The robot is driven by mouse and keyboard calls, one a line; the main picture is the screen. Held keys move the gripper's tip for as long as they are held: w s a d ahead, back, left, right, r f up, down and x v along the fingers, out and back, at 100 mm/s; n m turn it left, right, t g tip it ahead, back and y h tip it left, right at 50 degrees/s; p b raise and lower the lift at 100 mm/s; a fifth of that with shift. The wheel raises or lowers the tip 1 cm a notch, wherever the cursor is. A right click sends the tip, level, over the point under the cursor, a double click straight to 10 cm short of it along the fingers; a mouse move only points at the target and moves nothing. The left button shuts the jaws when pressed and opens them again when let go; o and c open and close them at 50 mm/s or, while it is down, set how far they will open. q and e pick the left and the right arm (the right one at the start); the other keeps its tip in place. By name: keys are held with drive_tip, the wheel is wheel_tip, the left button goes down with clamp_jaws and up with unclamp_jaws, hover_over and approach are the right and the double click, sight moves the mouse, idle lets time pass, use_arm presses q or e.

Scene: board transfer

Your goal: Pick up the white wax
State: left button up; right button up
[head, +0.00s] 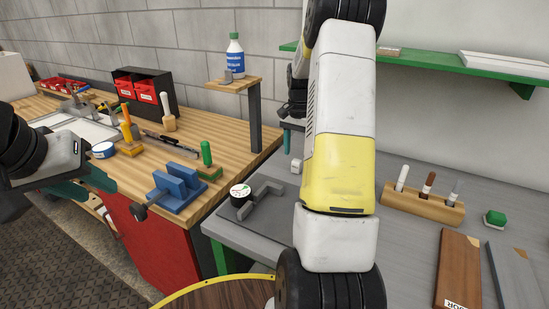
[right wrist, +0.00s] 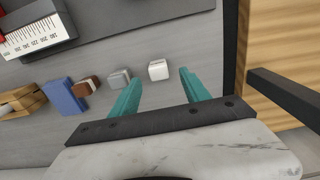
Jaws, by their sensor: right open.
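The white wax is a small white block (right wrist: 158,70) on the grey bench in the right wrist view. It also shows in the head view (head: 296,166), just left of my right arm. My right gripper (right wrist: 160,76) is open. In the wrist picture the block appears between its teal fingertips, near their ends; the height gap is hard to judge. In the head view one teal finger (head: 287,141) shows and the rest is hidden behind my arm. My left gripper (head: 92,190) is empty, its teal fingers apart, beside the wooden bench on the left.
A grey block (right wrist: 119,79), a brown block (right wrist: 87,86) and a blue block (right wrist: 66,95) lie left of the white one. A dark post (right wrist: 230,45) stands to its right. A wooden holder (head: 420,207) with sticks stands on the grey bench (head: 400,245).

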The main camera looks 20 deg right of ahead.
sight(297, 161)
wheel_tip(297, 161, down, 6)
drive_tip(key=shift+s+r, duration=0.1)
drive_tip(key=shift+s, duration=0.05)
clamp_jaws()
idle(0.3)
